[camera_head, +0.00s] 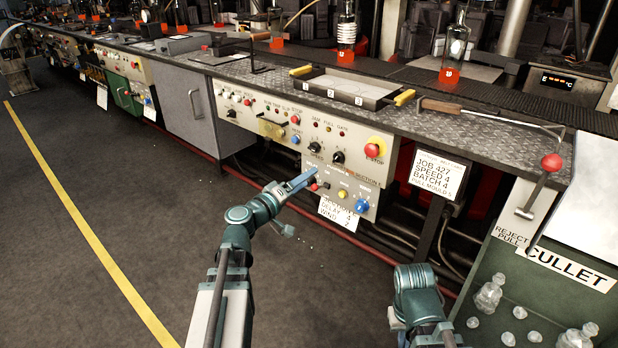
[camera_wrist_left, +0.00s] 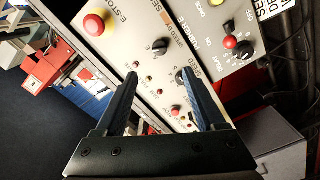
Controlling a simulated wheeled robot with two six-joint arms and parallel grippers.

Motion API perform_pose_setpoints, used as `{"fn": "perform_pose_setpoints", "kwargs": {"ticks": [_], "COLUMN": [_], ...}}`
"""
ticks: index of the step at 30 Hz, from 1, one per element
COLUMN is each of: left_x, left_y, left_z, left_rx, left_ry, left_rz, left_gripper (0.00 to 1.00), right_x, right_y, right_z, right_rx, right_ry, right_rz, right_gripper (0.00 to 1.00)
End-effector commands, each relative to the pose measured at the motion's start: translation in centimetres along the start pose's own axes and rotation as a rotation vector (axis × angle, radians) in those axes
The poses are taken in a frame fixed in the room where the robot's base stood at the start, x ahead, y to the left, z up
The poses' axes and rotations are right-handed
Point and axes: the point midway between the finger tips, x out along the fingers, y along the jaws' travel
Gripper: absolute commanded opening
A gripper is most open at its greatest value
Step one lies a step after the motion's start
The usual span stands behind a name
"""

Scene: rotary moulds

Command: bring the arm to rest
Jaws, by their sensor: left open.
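My left gripper (camera_head: 305,183) reaches out in front of the control panel (camera_head: 258,150) in the head view. In the left wrist view my left gripper (camera_wrist_left: 158,82) has its two dark fingers apart with nothing held between them. The panel's knobs and small lights show beyond and between the fingers; I cannot tell whether a finger touches the panel. My right arm (camera_head: 415,290) shows at the lower right of the head view, folded short, and its gripper is not visible.
A red E-stop button (camera_head: 373,150) stands out from the panel, near a blue knob (camera_head: 361,205). A red-knobbed reject lever (camera_head: 551,163) and a green cullet bin (camera_head: 570,270) are at right. The floor (camera_head: 110,200) at left is clear.

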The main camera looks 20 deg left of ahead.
Motion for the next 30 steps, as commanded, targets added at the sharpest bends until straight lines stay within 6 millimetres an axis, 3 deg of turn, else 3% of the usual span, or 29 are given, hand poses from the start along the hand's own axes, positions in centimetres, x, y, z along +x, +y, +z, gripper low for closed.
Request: {"fn": "perform_pose_setpoints", "kwargs": {"ticks": [12, 14, 16, 20, 23, 27, 30], "left_x": [0.0, 0.2, 0.7, 1.9, 1.7, -1.0, -4.1], "left_y": [0.0, 0.1, 0.5, 1.2, 1.4, 0.4, -0.9], "left_z": [0.1, 0.7, 2.5, 9.7, 17.1, 26.9, 31.9], "left_rx": [0.001, 0.006, 0.023, 0.097, 0.178, 0.317, 0.429], "left_ry": [-0.002, -0.019, -0.072, -0.281, -0.508, -0.844, -1.055], "left_rz": [0.000, 0.000, -0.004, -0.030, -0.077, -0.198, -0.324], "left_gripper": [0.71, 0.71, 0.71, 0.71, 0.71, 0.71, 0.71], "right_x": [0.0, 0.0, 0.0, 0.0, 0.0, 0.0, 0.0], "right_y": [0.0, 0.0, 0.0, 0.0, 0.0, 0.0, 0.0], "right_z": [0.0, 0.0, 0.0, 0.0, 0.0, 0.0, 0.0], "right_rx": [0.000, 0.000, 0.000, 0.000, 0.000, 0.000, 0.000], "right_ry": [0.000, 0.000, 0.000, 0.000, 0.000, 0.000, 0.000], "right_rz": [0.000, 0.000, 0.000, 0.000, 0.000, 0.000, 0.000], "right_gripper": [0.00, 0.00, 0.00, 0.00, 0.00, 0.00, 0.00]}}
